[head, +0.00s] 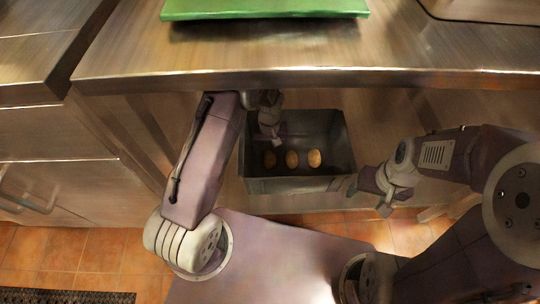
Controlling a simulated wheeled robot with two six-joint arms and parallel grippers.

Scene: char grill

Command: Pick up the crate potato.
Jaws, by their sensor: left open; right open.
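A dark grey crate (300,185) stands on a low shelf under the metal counter. Three tan potatoes lie in a row on its floor: a left one (270,159), a middle one (292,159) and a right one (314,158). My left gripper (277,141) is open and reaches over the crate's left part, above the left potato, apart from it as far as I can tell. My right gripper (368,198) is open and empty, just outside the crate's right front corner.
The metal counter (300,55) overhangs the back of the crate, with a green board (265,8) on top. A metal cabinet (55,160) with drawers stands at the left. Tiled floor (400,235) shows in front of the shelf.

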